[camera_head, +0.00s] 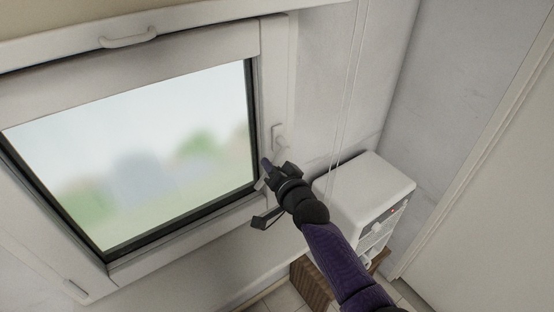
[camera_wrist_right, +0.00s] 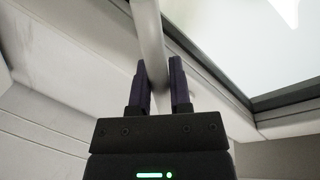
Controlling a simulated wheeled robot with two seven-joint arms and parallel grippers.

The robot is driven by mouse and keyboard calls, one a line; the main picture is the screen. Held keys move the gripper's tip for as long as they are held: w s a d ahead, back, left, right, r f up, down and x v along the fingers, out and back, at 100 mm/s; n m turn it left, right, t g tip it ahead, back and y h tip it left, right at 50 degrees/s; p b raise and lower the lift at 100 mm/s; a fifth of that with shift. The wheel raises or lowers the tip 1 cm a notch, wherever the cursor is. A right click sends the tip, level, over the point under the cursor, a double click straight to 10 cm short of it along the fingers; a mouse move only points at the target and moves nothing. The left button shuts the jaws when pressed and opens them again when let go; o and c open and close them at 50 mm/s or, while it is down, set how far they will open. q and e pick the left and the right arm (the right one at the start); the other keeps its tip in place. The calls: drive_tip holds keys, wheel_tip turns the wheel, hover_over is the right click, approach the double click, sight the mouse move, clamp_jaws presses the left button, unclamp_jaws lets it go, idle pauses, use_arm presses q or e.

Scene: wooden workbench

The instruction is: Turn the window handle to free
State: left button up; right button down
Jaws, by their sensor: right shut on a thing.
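The white window (camera_head: 268,70) fills the left and middle of the head view. Its white handle (camera_head: 278,138) sits on the right side of the frame. In the right wrist view the pale handle bar (camera_wrist_right: 149,35) runs down between the two dark fingers. My right gripper (camera_head: 265,170) is just below the handle's mount in the head view, and in the wrist view its fingers (camera_wrist_right: 160,80) are closed around the bar. How far the handle is turned is hard to tell. My left gripper is not in view.
Thin cords (camera_head: 345,90) hang along the wall right of the window. Another pale handle (camera_head: 128,38) is on the bar above the window.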

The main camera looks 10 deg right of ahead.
sight(255, 148)
drive_tip(key=r+m+p, duration=0.1)
drive_tip(key=m, duration=0.1)
drive_tip(key=a+r+m+p, duration=0.1)
drive_tip(key=m, duration=0.1)
drive_tip(key=shift+s+a+g+y, duration=0.2)
drive_tip(key=shift+g+y, duration=0.1)
drive_tip(key=shift+y, duration=0.1)
drive_tip(key=shift+a+r+m+g+y+p, duration=0.15)
drive_tip(key=shift+r+m+y+p, duration=0.15)
drive_tip(key=shift+r+m+p, duration=0.5)
drive_tip(key=shift+r+m+g+y+p, duration=0.15)
drive_tip(key=shift+r+m+y+p, duration=0.2)
drive_tip(key=shift+m, duration=0.75)
drive_tip(key=c, duration=0.6)
unclamp_jaws()
drive_tip(key=shift+s, duration=0.1)
drive_tip(key=p+v, duration=0.2)
drive_tip(key=v, duration=0.8)
